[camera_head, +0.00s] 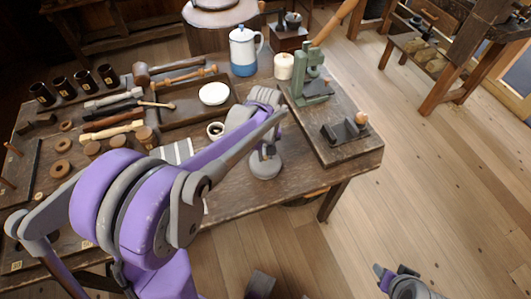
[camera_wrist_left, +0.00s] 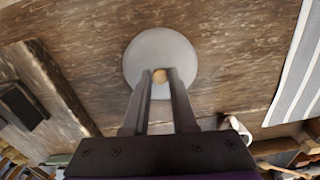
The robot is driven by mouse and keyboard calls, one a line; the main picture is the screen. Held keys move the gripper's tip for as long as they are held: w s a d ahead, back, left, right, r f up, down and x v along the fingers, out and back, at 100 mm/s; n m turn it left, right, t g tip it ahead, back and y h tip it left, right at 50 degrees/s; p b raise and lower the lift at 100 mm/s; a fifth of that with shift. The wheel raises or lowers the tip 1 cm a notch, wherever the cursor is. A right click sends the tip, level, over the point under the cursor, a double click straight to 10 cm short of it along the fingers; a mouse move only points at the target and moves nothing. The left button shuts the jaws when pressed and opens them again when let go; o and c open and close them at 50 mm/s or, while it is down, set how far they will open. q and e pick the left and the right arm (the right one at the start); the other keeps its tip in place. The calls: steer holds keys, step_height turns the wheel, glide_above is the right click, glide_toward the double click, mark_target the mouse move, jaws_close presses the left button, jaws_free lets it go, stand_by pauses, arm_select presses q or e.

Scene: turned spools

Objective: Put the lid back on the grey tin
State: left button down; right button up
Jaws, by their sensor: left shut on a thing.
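My left gripper (camera_head: 264,148) reaches over the near right part of the workbench and points down. It is shut on the small wooden knob (camera_wrist_left: 160,75) of a round grey lid (camera_head: 265,168). In the left wrist view the lid (camera_wrist_left: 160,50) is a plain grey disc seen from above, with the knob between the fingertips. I cannot tell whether the grey tin is beneath the lid or how high the lid is above the bench. Part of my right arm's end (camera_head: 402,284) shows at the bottom right, away from the bench; its fingers are unclear.
The workbench (camera_head: 235,190) is bare around the lid. A green press (camera_head: 312,85) stands on a board to the right. A tray (camera_head: 185,115) and tools fill the back left.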

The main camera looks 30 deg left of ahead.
arm_select(q)
steer(key=shift+c, duration=0.8)
jaws_free()
steer(key=shift+r, duration=0.15)
steer(key=shift+r+p, duration=2.25)
steer(key=shift+r, duration=1.1)
steer(key=shift+c, duration=0.2)
jaws_close()
